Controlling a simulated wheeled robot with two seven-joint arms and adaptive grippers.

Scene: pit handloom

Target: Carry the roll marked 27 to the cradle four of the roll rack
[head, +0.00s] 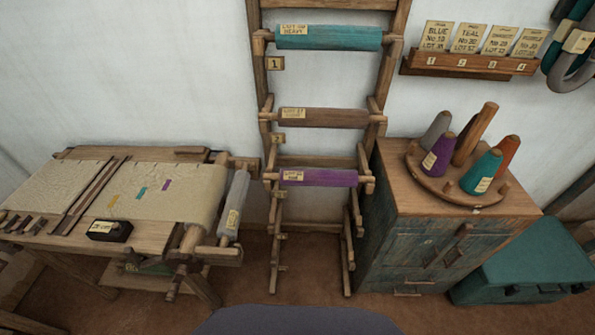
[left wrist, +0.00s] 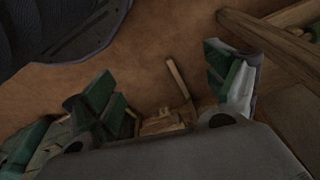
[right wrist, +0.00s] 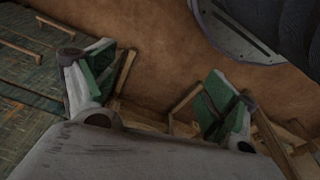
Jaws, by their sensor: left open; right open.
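The roll rack (head: 265,95) stands upright against the wall in the head view. It holds a teal roll (head: 330,38) at the top, a dull brown roll (head: 335,118) below and a purple roll (head: 325,178) under that. The lower pegs (head: 275,228) under the purple roll are bare. The roll labels are too small for me to read a 27. My left gripper (left wrist: 168,90) and right gripper (right wrist: 160,88) are open and empty, seen only in their wrist views.
The loom (head: 165,195) with cloth and a small black box (head: 109,230) stands left of the rack. A chest (head: 440,230) with a round tray of cones (head: 460,185) stands right. A teal trunk (head: 530,265) sits beside it. Brown floor (head: 240,270) lies before the rack.

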